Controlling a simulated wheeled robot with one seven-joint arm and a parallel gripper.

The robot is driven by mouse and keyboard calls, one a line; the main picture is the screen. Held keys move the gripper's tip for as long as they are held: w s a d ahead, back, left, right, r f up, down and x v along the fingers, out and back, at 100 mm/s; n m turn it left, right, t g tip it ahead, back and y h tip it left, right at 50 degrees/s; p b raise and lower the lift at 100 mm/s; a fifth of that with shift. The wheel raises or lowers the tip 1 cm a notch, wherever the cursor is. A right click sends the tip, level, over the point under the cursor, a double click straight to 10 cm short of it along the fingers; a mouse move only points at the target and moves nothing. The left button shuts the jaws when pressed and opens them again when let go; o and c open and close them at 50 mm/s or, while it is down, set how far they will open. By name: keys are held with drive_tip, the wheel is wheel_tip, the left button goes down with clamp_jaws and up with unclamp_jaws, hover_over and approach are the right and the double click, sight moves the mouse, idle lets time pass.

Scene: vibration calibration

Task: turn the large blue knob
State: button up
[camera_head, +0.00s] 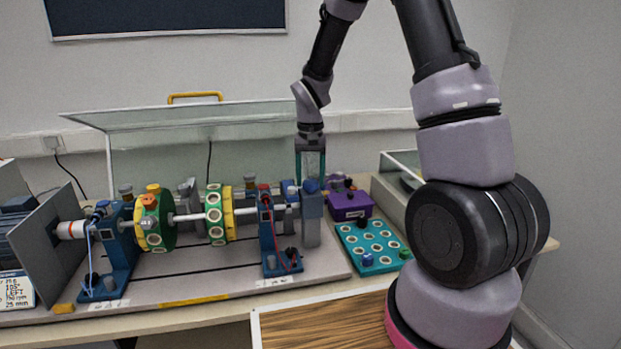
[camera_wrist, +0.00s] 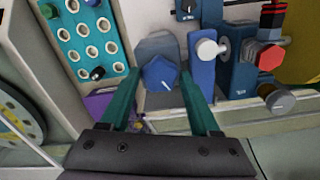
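The large blue knob (camera_head: 311,186) sits on top of a grey-blue upright block (camera_head: 311,215) at the right end of the shaft rig. In the wrist view the knob (camera_wrist: 160,73) is faceted and has a white pointer line. My gripper (camera_head: 311,178) points down over the knob with its teal fingers spread. In the wrist view my gripper (camera_wrist: 160,82) has one fingertip on each side of the knob, with a visible gap at both sides. I cannot tell how far down the fingertips reach beside it.
Right of the block are a purple box (camera_head: 349,205) and a teal tray (camera_head: 362,236) with round holes and small knobs. A blue bearing stand (camera_head: 279,245) with a red-topped part is close at left. A raised clear cover (camera_head: 200,125) stands behind the rig.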

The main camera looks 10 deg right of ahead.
sight(311, 182)
drive_tip(key=shift+o, duration=0.9)
wheel_tip(311, 182, up, 11)
drive_tip(key=shift+f, duration=0.1)
idle(0.3)
drive_tip(key=s+d+r+t+y, duration=0.1)
drive_tip(key=s+d+r+t, duration=0.2)
drive_tip(key=s+r, duration=0.5)
drive_tip(key=s+d+r+m+t+y, duration=0.1)
drive_tip(key=s+r+t, duration=0.3)
drive_tip(key=s+r, duration=0.4)
drive_tip(key=s+d, duration=0.1)
drive_tip(key=s, duration=0.5)
drive_tip(key=shift+s+d+r, duration=0.15)
drive_tip(key=shift+d, duration=0.25)
